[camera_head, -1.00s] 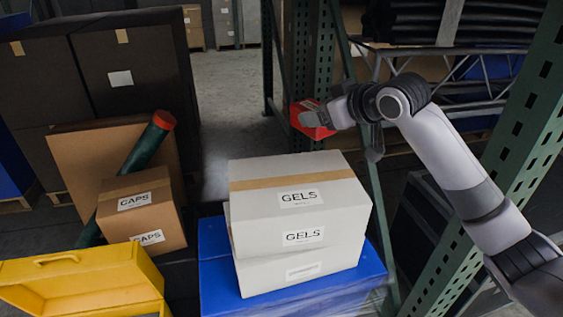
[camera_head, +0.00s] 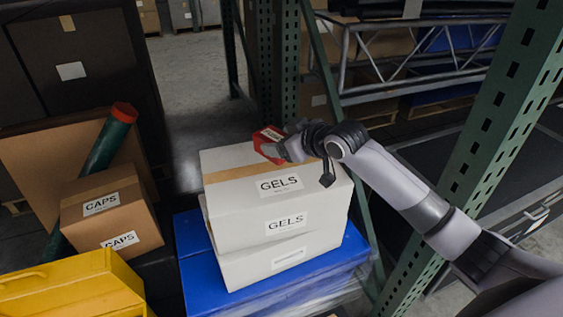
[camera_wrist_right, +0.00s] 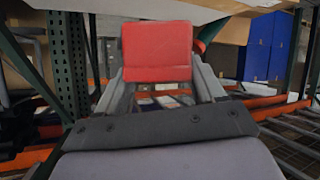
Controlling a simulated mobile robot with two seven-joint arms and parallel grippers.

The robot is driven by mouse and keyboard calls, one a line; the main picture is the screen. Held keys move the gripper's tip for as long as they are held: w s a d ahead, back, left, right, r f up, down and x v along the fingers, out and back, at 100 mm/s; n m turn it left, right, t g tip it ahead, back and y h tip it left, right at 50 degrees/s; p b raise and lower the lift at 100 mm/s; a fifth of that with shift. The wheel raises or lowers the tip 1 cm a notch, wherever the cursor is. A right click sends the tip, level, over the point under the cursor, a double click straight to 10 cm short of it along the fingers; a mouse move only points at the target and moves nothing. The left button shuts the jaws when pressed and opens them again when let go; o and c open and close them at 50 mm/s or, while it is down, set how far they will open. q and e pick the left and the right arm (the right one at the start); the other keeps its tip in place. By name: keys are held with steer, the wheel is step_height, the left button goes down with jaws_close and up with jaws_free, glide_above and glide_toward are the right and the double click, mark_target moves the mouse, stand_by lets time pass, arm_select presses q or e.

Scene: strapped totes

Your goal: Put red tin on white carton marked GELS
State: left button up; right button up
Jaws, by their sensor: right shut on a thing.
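The red tin (camera_head: 267,141) is at the far edge of the top face of the upper white carton marked GELS (camera_head: 277,210). My right gripper (camera_head: 283,148) is shut on the tin, coming from the right. Whether the tin touches the carton or hangs just above it, I cannot tell. In the right wrist view the red tin (camera_wrist_right: 157,52) sits between the two fingers of my right gripper (camera_wrist_right: 160,78). The carton is stacked on another white carton (camera_head: 280,262). My left gripper is not in view.
A blue tote (camera_head: 190,250) bears the white cartons. Brown CAPS cartons (camera_head: 112,205), a green tube with a red cap (camera_head: 108,140) and a yellow case (camera_head: 75,285) stand left. A green rack post (camera_head: 500,120) rises at the right.

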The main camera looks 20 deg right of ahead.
mark_target(282, 162)
step_height(282, 162, down, 5)
steer(key=shift+f, duration=0.45)
steer(key=shift+f, duration=0.1)
steer(key=o, duration=1.6)
steer(key=shift+f, duration=0.1)
